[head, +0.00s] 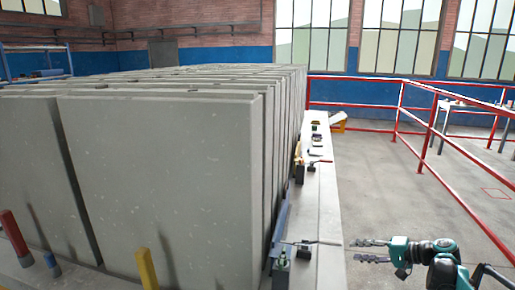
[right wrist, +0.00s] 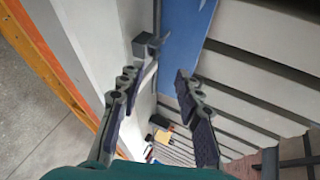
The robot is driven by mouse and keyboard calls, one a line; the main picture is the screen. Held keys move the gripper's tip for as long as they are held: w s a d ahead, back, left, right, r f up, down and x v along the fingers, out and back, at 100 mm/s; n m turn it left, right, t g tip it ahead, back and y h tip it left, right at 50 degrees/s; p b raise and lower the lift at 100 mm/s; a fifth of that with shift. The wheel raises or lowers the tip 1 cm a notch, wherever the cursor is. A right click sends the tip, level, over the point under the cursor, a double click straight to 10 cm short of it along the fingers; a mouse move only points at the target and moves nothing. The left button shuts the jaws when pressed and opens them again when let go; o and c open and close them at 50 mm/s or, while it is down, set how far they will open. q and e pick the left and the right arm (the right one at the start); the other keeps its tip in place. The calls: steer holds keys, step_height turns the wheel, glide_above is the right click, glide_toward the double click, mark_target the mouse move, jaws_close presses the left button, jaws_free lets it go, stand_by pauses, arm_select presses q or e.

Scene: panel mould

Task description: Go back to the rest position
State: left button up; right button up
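My right gripper (head: 356,250) is at the lower right of the head view, its fingers pointing left toward the side ledge of the panel mould. In the right wrist view its two fingers (right wrist: 157,75) stand apart with nothing between them, so it is open and empty. It is clear of the large grey concrete panels (head: 165,185), which stand upright in a long row at the left and centre. My left gripper is not in view.
A light ledge (head: 325,215) runs along the panels' right side. A lever-like metal part (head: 305,243) and small items lie on it. Red railings (head: 435,125) stand at the right. Bare floor (head: 390,190) lies between ledge and railings. Red (head: 14,235) and yellow (head: 146,268) posts stand lower left.

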steer(key=s+a+r+n+g+h, duration=0.25)
steer(key=s+a+h, duration=0.25)
steer(key=s+a, duration=0.85)
steer(key=s+a+f+n+t+h, duration=0.1)
steer(key=s+f+n+h, duration=0.1)
steer(key=s, duration=0.7)
steer(key=s+a+f+n+t+h, duration=0.1)
steer(key=s+a+f+n+h, duration=0.1)
steer(key=s, duration=0.7)
steer(key=shift+s+f+n+h, duration=0.3)
steer(key=shift+f+n+h, duration=0.05)
steer(key=shift+f+h, duration=0.45)
